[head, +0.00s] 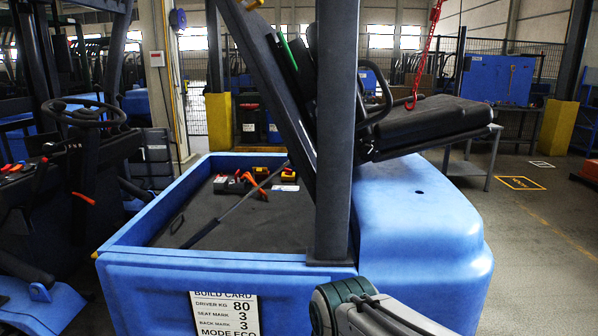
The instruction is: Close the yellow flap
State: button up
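In the head view, a blue open-topped vehicle bay (200,270) with a dark floor fills the middle. Small parts lie at its far end: a yellow and black part (261,173), another yellow part with dark and red areas (288,174), and a dark box (229,185) with a red part. They are too small to tell whether either yellow part is a flap, or open or shut. An orange tool-like thing (255,186) lies in front of them. Part of my arm shows at the bottom right. My gripper is out of view.
A dark upright post (336,130) rises from the bay's near right corner. A black seat (430,125) is tilted above the blue rounded cover (420,215). A thin dark rod (235,205) slants across the bay. A steering wheel (83,112) stands left. Open floor lies right.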

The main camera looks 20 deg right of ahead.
aim_at(260, 173)
jog(key=z, duration=0.1)
jog(key=i, duration=1)
